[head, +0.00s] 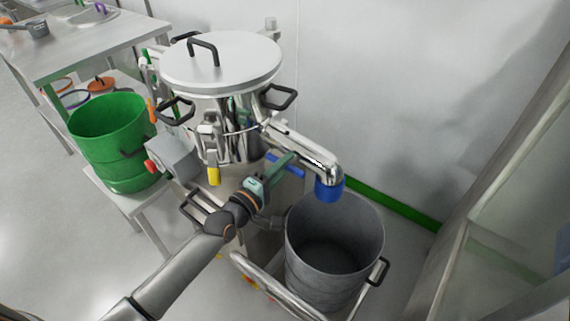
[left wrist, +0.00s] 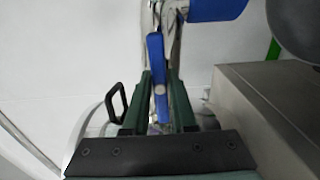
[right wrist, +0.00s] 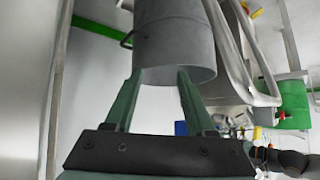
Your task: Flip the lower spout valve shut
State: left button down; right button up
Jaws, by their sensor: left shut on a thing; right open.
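The steel granulator (head: 220,85) has a steel spout pipe (head: 315,155) that bends down to a blue end (head: 328,188). A blue valve lever (head: 292,170) sits by the pipe. My left gripper (head: 284,163) reaches it from below left. In the left wrist view, the blue lever (left wrist: 156,60) lies between the green fingers (left wrist: 159,85), which are shut on it. The blue spout end (left wrist: 217,8) shows at the top there. My right gripper (right wrist: 160,77) is open and empty, with a grey bin (right wrist: 178,45) beyond its fingertips.
The grey bin (head: 300,245) stands under the spout on a railed trolley (head: 275,290). A green drum (head: 110,140) stands on a low bench at left. A yellow handle (head: 213,176) and a grey box with a red knob (head: 172,158) are near my left arm.

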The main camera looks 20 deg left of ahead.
pick_arm(q)
jog(key=shift+m, duration=0.3)
pick_arm(e)
jog(key=shift+r, duration=0.15)
pick_arm(q)
jog(key=shift+m+p, duration=0.6)
jog(key=shift+m, duration=0.3)
jog(key=m+p, duration=0.1)
jog(key=m, duration=0.2)
jog(key=shift+r+m+p, duration=0.1)
jog(key=shift+m+p, duration=0.2)
jog(key=shift+p, duration=0.05)
jog(key=m+p, duration=0.1)
jog(key=m, duration=0.2)
jog(key=shift+m, duration=0.3)
jog(key=m+p, duration=0.1)
jog(key=m, duration=0.1)
jog(key=shift+m+p, duration=0.3)
jog(key=shift+m, duration=0.9)
jog(key=shift+m+p, duration=0.55)
jog(key=shift+m, duration=1.35)
pick_arm(e)
jog(key=shift+s+d+r, duration=0.1)
jog(key=shift+d+r, duration=0.1)
jog(key=shift+r, duration=0.95)
jog(key=shift+d+r, duration=0.15)
jog(key=shift+r, duration=1)
